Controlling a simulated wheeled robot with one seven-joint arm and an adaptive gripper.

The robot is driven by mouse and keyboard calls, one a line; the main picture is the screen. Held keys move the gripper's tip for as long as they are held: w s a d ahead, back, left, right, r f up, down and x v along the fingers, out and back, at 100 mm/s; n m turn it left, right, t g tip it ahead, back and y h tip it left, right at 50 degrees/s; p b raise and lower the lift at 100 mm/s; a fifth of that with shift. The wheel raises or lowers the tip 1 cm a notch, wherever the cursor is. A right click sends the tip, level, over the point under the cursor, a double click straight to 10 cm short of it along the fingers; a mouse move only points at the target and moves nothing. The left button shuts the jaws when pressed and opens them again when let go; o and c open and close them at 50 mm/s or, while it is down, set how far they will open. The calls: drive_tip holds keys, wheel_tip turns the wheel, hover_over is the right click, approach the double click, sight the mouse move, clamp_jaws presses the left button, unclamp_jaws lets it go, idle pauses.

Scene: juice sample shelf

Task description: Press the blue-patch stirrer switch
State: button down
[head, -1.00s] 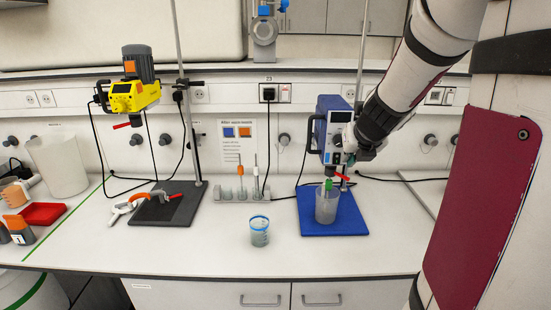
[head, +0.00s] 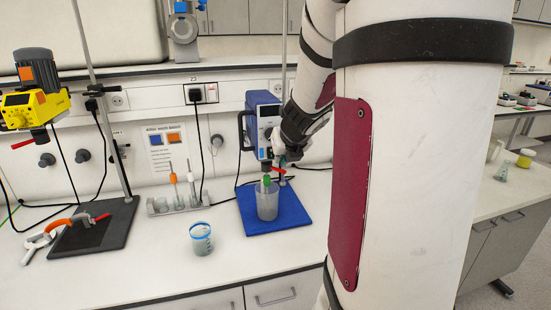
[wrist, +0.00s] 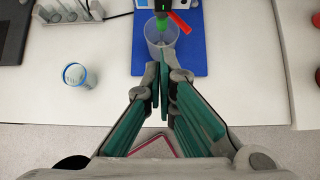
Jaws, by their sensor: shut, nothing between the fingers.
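The blue stirrer (head: 262,115) hangs on a stand at the back of the bench, with a grey front panel and small dark controls. A green-topped shaft (head: 267,181) reaches down into a clear beaker (head: 268,205) on a blue mat (head: 248,222). My gripper (head: 281,160) is shut and empty, at the front right of the stirrer's lower body. My wrist and arm hide part of the panel, and I cannot tell whether the fingers touch it. In the wrist view my fingertips (wrist: 165,73) point toward the beaker (wrist: 160,35), with the stirrer's base at the top edge.
A yellow stirrer (head: 35,105) with an orange patch stands at the left. A blue-rimmed beaker (head: 201,240) stands in front, left of the mat. A rack with tools (head: 178,203) and a poster (head: 167,150) are behind it. A red lever (head: 278,170) projects near my gripper.

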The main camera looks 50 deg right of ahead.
sight(271, 153)
drive_tip(key=w+d+f+b, duration=0.2)
drive_tip(key=w+d+f, duration=0.2)
drive_tip(key=w, duration=0.3)
drive_tip(key=shift+d+f+b, duration=0.15)
drive_tip(key=shift+f+b, duration=0.2)
drive_tip(key=shift+f, duration=0.05)
drive_tip(key=shift+f, duration=0.1)
drive_tip(key=shift+w+d+f, duration=0.1)
drive_tip(key=shift+w+d, duration=0.1)
drive_tip(key=shift+w, duration=0.05)
drive_tip(key=shift+r+p, duration=0.5)
drive_tip(key=shift+p, duration=0.05)
drive_tip(key=shift+r, duration=0.15)
